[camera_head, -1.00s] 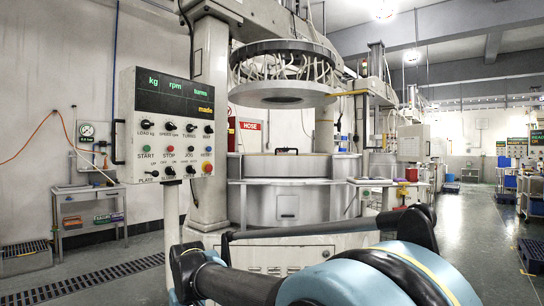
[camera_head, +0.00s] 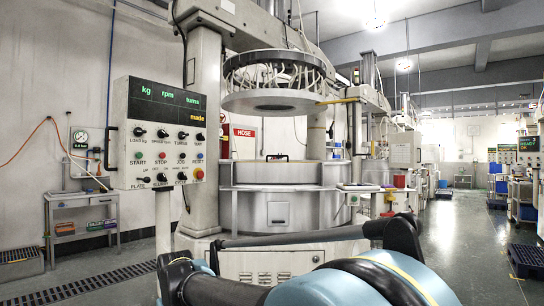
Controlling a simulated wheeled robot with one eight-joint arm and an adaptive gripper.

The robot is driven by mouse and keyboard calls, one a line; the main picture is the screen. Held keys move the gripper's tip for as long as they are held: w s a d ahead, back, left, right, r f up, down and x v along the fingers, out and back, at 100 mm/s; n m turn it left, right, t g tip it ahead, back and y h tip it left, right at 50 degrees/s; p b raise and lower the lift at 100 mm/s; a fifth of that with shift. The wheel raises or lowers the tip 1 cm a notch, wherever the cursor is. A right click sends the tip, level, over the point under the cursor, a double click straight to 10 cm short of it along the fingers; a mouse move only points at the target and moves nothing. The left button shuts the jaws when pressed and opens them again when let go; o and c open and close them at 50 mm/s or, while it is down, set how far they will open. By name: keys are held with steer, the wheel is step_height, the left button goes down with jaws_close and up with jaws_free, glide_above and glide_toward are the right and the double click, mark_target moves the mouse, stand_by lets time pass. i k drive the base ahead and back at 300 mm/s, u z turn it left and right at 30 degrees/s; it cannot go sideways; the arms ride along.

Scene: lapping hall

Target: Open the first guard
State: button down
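The first lapping machine stands ahead, left of centre. Its round grey metal guard (camera_head: 250,174) forms a curved wall around the machine, below the raised ring head (camera_head: 278,100). A dark handle (camera_head: 277,157) shows at the guard's top edge, and the guard looks closed at the front. A grey lower casing (camera_head: 268,209) with a small latch plate is under it. My gripper is not in view; only my blue and black arm links cross the bottom foreground, apart from the guard in the picture.
A control panel (camera_head: 165,135) on a post stands left of the machine. A small grey table (camera_head: 80,200) is by the left wall. A floor grating (camera_head: 85,285) runs at lower left. More machines line up at the right; the aisle floor (camera_head: 450,225) is open.

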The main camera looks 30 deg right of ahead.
mark_target(278, 172)
steer(key=k, duration=0.4)
steer(key=z, duration=0.6)
steer(key=i, duration=1.2)
steer(key=z, duration=0.65)
steer(key=i, duration=1.4)
